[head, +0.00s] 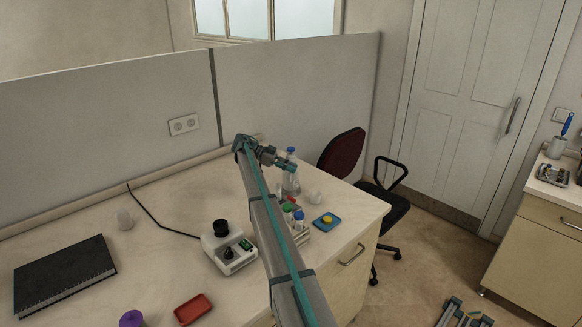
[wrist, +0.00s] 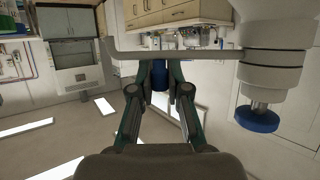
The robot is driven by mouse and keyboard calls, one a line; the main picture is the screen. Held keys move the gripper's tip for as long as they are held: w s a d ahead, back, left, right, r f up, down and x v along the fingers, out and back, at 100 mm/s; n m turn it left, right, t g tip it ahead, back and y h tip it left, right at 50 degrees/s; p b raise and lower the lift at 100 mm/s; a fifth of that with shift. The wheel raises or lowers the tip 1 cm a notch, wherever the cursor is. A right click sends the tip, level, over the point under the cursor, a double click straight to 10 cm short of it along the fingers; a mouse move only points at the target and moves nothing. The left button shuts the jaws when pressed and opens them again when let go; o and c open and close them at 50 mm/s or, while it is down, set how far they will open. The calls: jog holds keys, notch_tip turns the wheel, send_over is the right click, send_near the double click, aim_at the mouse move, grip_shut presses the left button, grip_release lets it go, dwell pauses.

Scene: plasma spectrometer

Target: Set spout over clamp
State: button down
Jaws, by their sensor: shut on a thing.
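In the wrist view, my gripper (wrist: 160,68) has its two fingers closed on a dark blue knob (wrist: 159,77). The knob meets a long, thin grey spout (wrist: 210,52), which runs across the picture and bends at its left end. The spout's right end meets a stacked white cylindrical body (wrist: 275,65) that has a blue round cap (wrist: 257,119). I cannot make out a clamp in either view. In the head view, my arm reaches away over the desk, and its far end is too small to show the grip.

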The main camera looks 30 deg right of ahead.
jog(key=c, duration=1.1)
grip_release()
jog(key=shift+s+d+f+b, duration=0.15)
jog(key=shift+f+b, duration=0.2)
jog(key=shift+b, duration=1.2)
jog(key=b, duration=0.2)
jog(key=n+t+b, duration=0.1)
jog(key=b, duration=0.1)
jog(key=shift+s+d+h+b, duration=0.15)
jog(key=shift+d+h+b, duration=0.15)
jog(key=shift+b, duration=0.05)
